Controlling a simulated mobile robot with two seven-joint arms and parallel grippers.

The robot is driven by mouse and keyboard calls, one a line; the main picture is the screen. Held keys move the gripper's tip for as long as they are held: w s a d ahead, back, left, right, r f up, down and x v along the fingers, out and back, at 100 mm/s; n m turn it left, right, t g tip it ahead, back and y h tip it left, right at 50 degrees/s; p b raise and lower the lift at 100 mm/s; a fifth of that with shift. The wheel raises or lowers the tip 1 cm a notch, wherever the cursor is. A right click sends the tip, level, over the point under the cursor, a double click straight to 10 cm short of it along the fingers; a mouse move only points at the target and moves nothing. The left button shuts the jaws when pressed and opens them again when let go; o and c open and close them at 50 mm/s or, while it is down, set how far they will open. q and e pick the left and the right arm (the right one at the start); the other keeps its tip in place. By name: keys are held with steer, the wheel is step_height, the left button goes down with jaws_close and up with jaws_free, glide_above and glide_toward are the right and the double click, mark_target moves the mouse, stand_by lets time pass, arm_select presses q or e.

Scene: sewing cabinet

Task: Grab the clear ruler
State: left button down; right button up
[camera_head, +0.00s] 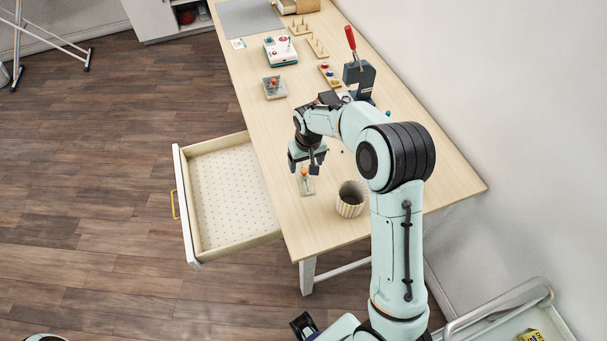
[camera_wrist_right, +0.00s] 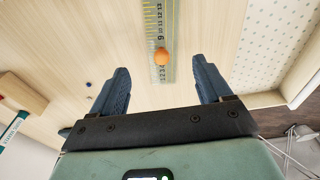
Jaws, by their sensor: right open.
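The clear ruler (camera_head: 306,187) lies on the light wooden table near its front-left edge, partly hidden in the head view by my right gripper (camera_head: 307,163). In the right wrist view the ruler (camera_wrist_right: 159,22) is a see-through greenish strip with dark numbers and an orange knob (camera_wrist_right: 162,57) on it. My right gripper (camera_wrist_right: 161,68) is open and empty, its two dark fingers apart on either side of the ruler's line. The knob shows between the fingertips, with no contact visible.
An open, empty drawer (camera_head: 188,205) sticks out left of the table. A ribbed cup (camera_head: 351,204) stands just right of the ruler. Farther back are a grey block with an orange knob (camera_head: 274,88), a white device (camera_head: 280,54) and a dark stand with a red handle (camera_head: 350,38).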

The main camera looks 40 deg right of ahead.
mark_target(303, 172)
steer(key=f, duration=0.3)
steer(key=w+f, duration=0.1)
steer(key=f, duration=0.1)
steer(key=shift+w+f, duration=0.1)
steer(key=shift+f, duration=0.3)
steer(key=shift+a, duration=0.1)
jaws_close()
